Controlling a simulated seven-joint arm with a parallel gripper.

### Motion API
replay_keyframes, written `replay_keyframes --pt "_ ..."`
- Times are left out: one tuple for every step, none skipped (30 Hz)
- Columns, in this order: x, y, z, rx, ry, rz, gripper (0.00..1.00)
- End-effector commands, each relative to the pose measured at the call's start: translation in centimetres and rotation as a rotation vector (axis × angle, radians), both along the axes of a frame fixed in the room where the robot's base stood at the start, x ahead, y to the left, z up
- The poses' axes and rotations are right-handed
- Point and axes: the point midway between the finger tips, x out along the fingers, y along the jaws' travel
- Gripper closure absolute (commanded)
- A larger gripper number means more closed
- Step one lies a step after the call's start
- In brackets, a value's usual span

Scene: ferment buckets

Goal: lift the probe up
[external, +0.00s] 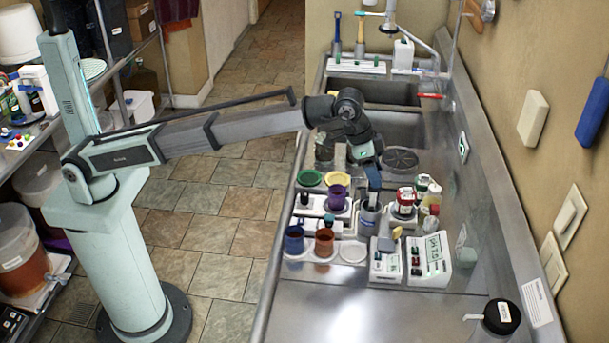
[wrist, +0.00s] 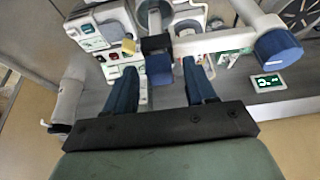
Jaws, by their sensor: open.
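The likeliest probe is a dark blue block with a black collar (wrist: 158,64), which shows between my fingers in the wrist view. I cannot tell its full shape. A grey cup (external: 370,216) stands below my gripper (external: 373,184) in the external view. It shows beyond the black collar in the wrist view (wrist: 155,12). My gripper (wrist: 160,92) points down over the counter. Its two blue fingers are apart, with gaps on both sides of the block, so it is not gripped. The block's lower end is hidden.
Red- and green-capped bottles (external: 405,203) stand close to the right of the cup. White boxes (external: 430,262) are in front. Purple (external: 337,196), blue (external: 294,240) and brown (external: 324,243) cups stand left. A pale tube with a blue end (wrist: 279,49) crosses the wrist view.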

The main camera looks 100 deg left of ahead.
Motion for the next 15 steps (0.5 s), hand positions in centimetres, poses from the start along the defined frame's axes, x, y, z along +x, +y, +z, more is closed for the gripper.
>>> replay_keyframes --pt "0.01 0.01 -0.02 0.000 0.000 0.000 0.45" --pt "0.00 0.01 -0.01 0.000 0.000 0.000 0.45" --pt "0.00 0.00 -0.01 0.000 0.000 0.000 0.45" --pt "0.00 0.00 -0.01 0.000 0.000 0.000 0.45" --pt "0.00 0.00 -0.01 0.000 0.000 0.000 0.45" --pt "0.00 0.00 0.00 0.000 0.000 0.000 0.47" --pt "0.00 0.00 0.00 0.000 0.000 0.000 0.49" --pt "0.00 0.00 0.00 0.000 0.000 0.000 0.52" --pt "0.00 0.00 0.00 0.000 0.000 0.000 0.56" --pt "0.00 0.00 0.00 0.000 0.000 0.000 0.59" --pt "0.00 0.00 0.00 0.000 0.000 0.000 0.62" --pt "0.00 0.00 0.01 0.000 0.000 0.000 0.66" --pt "0.00 0.00 0.01 0.000 0.000 0.000 0.69" --pt "0.00 0.00 0.01 0.000 0.000 0.000 0.72" --pt "0.00 0.00 0.01 0.000 0.000 0.000 0.75"
